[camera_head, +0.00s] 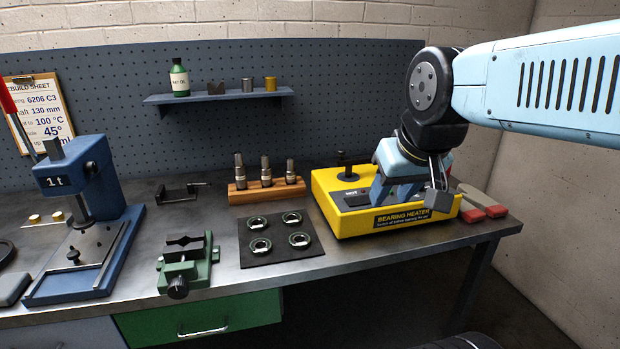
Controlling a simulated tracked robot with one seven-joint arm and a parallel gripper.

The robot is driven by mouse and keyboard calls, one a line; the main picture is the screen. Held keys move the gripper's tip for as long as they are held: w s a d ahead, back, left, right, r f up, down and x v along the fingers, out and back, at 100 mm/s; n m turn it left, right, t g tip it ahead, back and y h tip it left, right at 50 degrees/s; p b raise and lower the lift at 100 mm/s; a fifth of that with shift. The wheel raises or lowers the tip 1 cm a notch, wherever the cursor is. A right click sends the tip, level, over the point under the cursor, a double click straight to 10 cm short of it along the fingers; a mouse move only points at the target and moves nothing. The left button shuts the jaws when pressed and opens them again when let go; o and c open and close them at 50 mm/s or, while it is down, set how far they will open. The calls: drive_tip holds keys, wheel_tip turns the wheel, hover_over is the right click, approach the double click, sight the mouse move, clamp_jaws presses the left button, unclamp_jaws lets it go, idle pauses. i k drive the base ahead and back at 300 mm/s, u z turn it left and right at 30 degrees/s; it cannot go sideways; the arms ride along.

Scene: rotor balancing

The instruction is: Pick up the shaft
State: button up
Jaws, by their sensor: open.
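Three metal shafts stand upright in a wooden rack (241,194) at the back middle of the bench. They are the left shaft (239,168), the middle shaft (265,169) and the right shaft (290,171). I cannot tell which one is meant. My gripper (408,198) is open and appears empty. It points down in front of or over the yellow bearing heater (345,222), well to the right of the rack and apart from the shafts. It hides part of the heater's top.
A black mat (280,257) with several bearing rings lies before the rack. A green vise (186,268) and a blue press (85,205) stand left. A shelf (220,97) hangs behind the rack. Red-handled tool (484,210) lies right of the heater.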

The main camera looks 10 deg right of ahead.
sight(289, 172)
drive_tip(key=u, duration=0.2)
drive_tip(key=i, duration=0.85)
drive_tip(key=z, duration=0.25)
drive_tip(key=k, duration=0.75)
drive_tip(key=u, duration=0.2)
drive_tip(key=i, duration=0.75)
drive_tip(key=z, duration=0.05)
